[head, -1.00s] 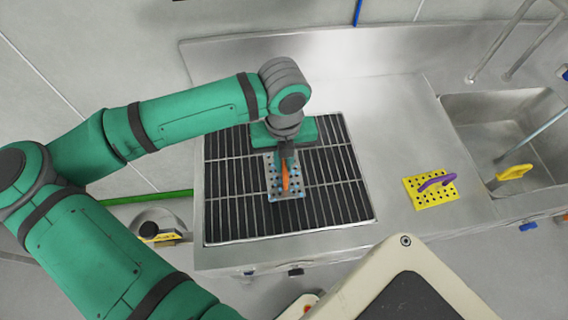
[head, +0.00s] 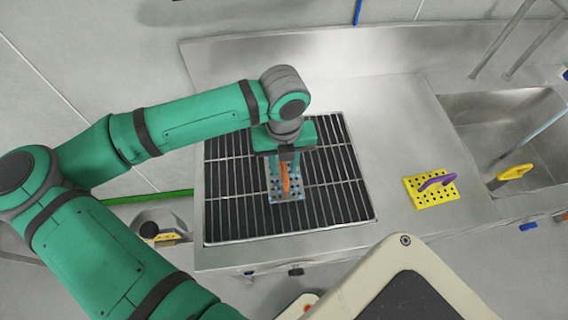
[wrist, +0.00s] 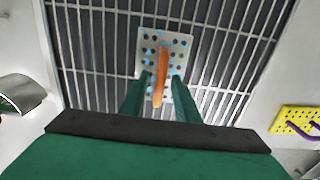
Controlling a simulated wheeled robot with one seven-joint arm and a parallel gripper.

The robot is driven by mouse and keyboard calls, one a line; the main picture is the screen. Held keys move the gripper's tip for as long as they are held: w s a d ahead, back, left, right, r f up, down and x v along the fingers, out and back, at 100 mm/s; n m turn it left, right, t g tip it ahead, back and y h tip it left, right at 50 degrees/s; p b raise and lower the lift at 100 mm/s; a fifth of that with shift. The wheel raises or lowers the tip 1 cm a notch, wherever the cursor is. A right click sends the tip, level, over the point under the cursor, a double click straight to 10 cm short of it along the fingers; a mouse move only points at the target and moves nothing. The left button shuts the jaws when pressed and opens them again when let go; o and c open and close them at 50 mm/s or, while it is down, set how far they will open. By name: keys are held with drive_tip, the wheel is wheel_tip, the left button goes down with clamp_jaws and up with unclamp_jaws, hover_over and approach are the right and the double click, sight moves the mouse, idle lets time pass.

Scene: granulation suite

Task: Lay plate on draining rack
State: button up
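A pale grey perforated plate with blue-ringed holes (head: 287,196) lies on the dark slatted draining rack (head: 340,200), near its middle. Its upright orange handle (head: 285,180) also shows in the wrist view (wrist: 160,80). My gripper (head: 285,166) is above the plate, pointing down. In the wrist view its two fingers (wrist: 160,88) stand either side of the handle, with a small gap showing on each side. The gripper looks open. The far part of the plate is partly hidden by my gripper in the head view.
A yellow perforated plate with a purple handle (head: 431,187) lies on the steel counter (head: 395,130) right of the rack. A sink (head: 510,130) is further right, with a yellow-ended tool (head: 515,172) at its edge. The rack around the plate is clear.

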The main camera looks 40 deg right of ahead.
sight(285, 165)
wheel_tip(285, 165, up, 12)
idle(0.5)
idle(0.4)
drive_tip(key=shift+s, duration=0.1)
